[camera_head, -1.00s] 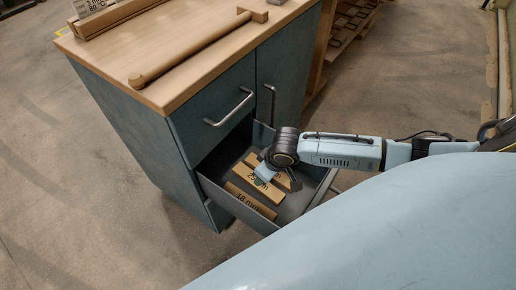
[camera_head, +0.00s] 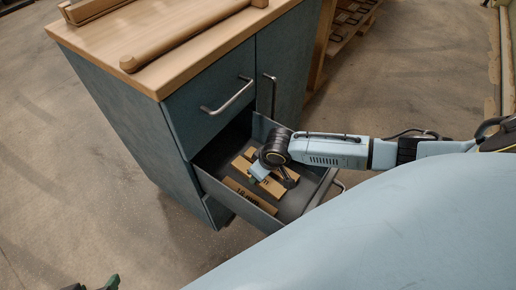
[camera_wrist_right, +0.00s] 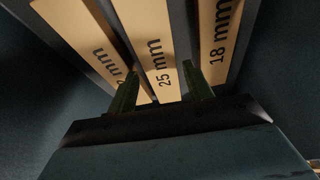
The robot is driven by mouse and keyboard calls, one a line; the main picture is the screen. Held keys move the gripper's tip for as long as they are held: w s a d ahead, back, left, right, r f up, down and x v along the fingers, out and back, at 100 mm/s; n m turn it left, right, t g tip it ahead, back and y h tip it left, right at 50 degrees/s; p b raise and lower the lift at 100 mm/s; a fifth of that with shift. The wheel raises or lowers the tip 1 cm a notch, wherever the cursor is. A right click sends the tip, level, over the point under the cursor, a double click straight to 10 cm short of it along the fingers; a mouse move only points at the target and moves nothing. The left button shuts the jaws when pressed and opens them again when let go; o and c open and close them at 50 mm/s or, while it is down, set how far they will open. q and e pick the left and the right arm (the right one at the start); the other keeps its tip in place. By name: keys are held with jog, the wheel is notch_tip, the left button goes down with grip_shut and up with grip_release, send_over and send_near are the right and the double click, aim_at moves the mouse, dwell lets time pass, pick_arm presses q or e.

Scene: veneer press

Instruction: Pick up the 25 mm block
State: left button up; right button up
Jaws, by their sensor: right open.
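The 25 mm block (camera_wrist_right: 153,45), a flat light-wood bar, lies in the open drawer between two other bars. In the head view the 25 mm block (camera_head: 241,166) is partly covered by my right gripper (camera_head: 266,184). In the right wrist view my right gripper (camera_wrist_right: 162,72) is open, with one green finger on each side of the 25 mm block near its label. I cannot tell whether the fingers touch it. Nothing is held. Green and dark tips, apparently my left gripper (camera_head: 95,285), show at the bottom left edge of the head view, mostly cut off.
The 18 mm block (camera_wrist_right: 218,45) lies to the right in the wrist view; another bar (camera_wrist_right: 85,40) with a partly hidden label lies to the left. The grey drawer (camera_head: 210,187) has raised walls close around the bars. The cabinet's wooden top (camera_head: 165,75) stands above.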

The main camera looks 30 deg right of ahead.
jog(key=shift+b+x, duration=0.5)
jog(key=shift+x, duration=0.5)
jog(key=shift+f, duration=0.1)
jog(key=c, duration=0.8)
pick_arm(q)
jog(key=w+d+r+t+h, duration=0.1)
jog(key=w+d+r+t, duration=0.1)
jog(key=w+r+t, duration=0.1)
jog(key=shift+w+r+t, duration=0.4)
jog(key=shift+w, duration=0.4)
pick_arm(e)
jog(key=shift+c, duration=0.2)
pick_arm(q)
jog(key=shift+d, duration=0.1)
